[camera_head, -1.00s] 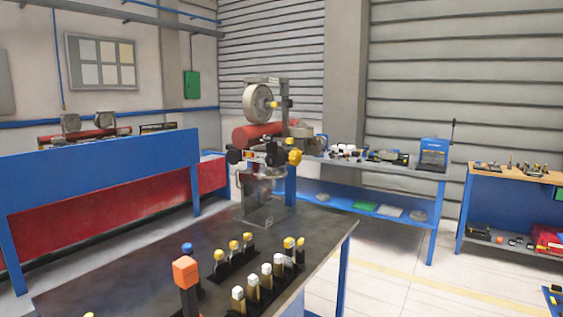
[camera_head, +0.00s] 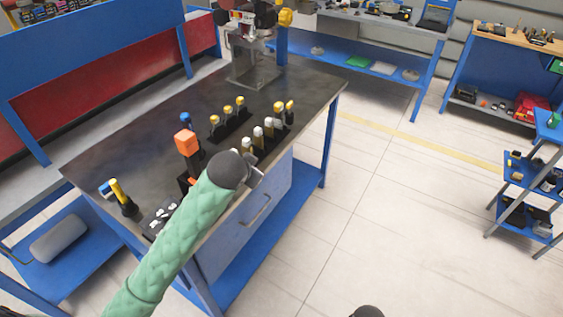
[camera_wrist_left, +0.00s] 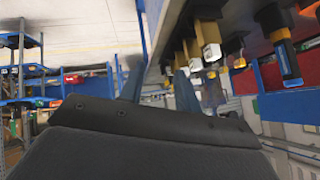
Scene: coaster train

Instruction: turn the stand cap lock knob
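The machine stand (camera_head: 252,62) stands at the far end of the dark workbench, its top cut off by the upper edge of the head view. A yellow knob (camera_head: 285,17) shows on its right side; I cannot tell whether it is the cap lock knob. My left gripper (camera_head: 257,175) is above the bench's near right edge, well short of the stand, and mostly hidden by my wrist. In the left wrist view its two fingers (camera_wrist_left: 158,85) are apart with nothing between them.
Several yellow- and white-capped tools (camera_head: 257,137) stand in racks near my left gripper. An orange-headed tool (camera_head: 186,142) and a yellow-handled tool (camera_head: 120,195) stand on the workbench (camera_head: 150,150). The floor (camera_head: 370,210) right of the bench is clear.

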